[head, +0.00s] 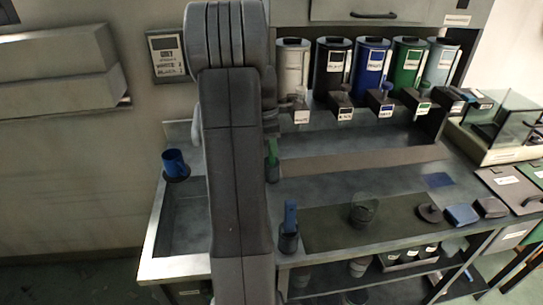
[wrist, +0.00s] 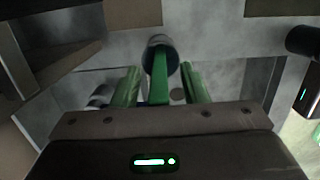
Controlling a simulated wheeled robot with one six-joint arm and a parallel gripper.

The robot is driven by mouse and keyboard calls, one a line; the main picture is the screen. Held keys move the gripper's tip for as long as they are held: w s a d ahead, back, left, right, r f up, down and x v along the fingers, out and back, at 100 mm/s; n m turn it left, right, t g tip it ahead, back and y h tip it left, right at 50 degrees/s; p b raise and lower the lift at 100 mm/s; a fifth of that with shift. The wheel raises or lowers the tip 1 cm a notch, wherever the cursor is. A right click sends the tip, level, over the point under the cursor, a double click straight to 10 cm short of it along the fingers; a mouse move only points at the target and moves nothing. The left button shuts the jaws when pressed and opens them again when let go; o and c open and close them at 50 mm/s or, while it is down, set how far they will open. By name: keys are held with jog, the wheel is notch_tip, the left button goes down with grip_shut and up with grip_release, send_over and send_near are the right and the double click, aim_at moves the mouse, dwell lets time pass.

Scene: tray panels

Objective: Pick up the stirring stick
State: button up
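The green stirring stick (head: 272,151) stands in a small dark holder (head: 272,173) on the counter, just right of my arm in the head view. In the wrist view the green stick (wrist: 160,78) reaches out of the round dark holder (wrist: 161,42) toward my palm. My gripper (wrist: 160,76) is open, with one finger on each side of the stick and a visible gap on both sides. My fingers look green in this view. My gripper is hidden behind my arm in the head view.
A dark cup with a blue tool (head: 289,216) stands nearer on the counter. A blue mug (head: 176,165) is by the sink (head: 184,215) at left. Labelled canisters (head: 369,65) line the back. A clear glass (head: 364,209) stands on the dark mat (head: 325,232).

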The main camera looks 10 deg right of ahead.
grip_shut()
